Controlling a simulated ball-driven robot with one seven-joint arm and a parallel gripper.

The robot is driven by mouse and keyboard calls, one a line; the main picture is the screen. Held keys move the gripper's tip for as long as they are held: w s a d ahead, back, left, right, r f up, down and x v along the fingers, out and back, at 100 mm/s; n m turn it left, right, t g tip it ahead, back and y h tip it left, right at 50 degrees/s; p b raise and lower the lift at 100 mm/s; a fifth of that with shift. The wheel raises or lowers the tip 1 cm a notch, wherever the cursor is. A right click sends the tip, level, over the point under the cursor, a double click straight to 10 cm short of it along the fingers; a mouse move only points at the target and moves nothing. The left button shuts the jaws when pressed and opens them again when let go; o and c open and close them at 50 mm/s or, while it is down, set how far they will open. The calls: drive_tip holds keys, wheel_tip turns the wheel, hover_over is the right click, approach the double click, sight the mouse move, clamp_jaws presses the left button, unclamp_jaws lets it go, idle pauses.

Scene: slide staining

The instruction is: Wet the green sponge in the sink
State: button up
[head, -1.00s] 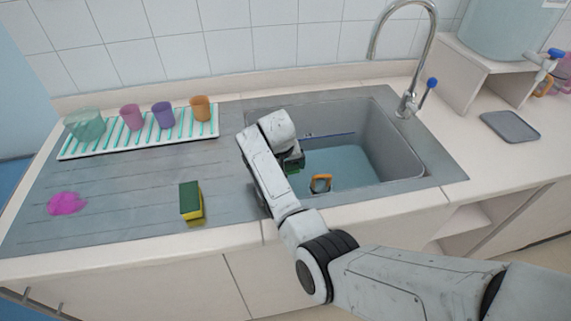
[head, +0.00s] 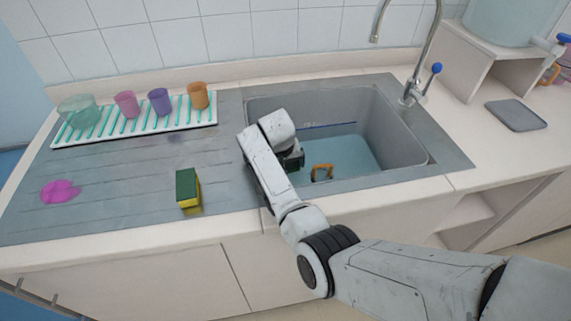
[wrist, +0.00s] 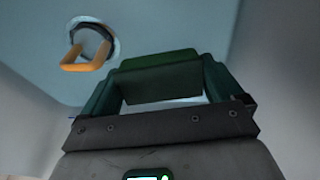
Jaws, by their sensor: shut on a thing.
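My gripper (head: 294,158) is inside the sink (head: 402,150), near its left front part. In the wrist view, its two fingers (wrist: 157,82) are shut on a green sponge (wrist: 155,60), which spans the space between them. In the head view the held sponge is mostly hidden behind my wrist. The sink's bottom looks pale blue, like shallow water; I cannot tell whether the sponge touches it. The tap (head: 424,55) arches at the sink's back right, with a blue-topped lever.
An orange-handled item (head: 322,172) sits on the sink bottom close by, over a round drain (wrist: 92,42). A green-and-yellow sponge (head: 187,188) and a pink piece (head: 60,191) lie on the drainboard. Cups stand on a striped rack (head: 135,130). A grey tray (head: 516,115) lies at right.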

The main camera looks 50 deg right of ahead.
drive_tip(key=shift+r, duration=0.15)
wheel_tip(320, 180, up, 21)
drive_tip(key=p, duration=1.5)
idle(0.8)
idle(2.1)
drive_tip(key=shift+r, duration=1.85)
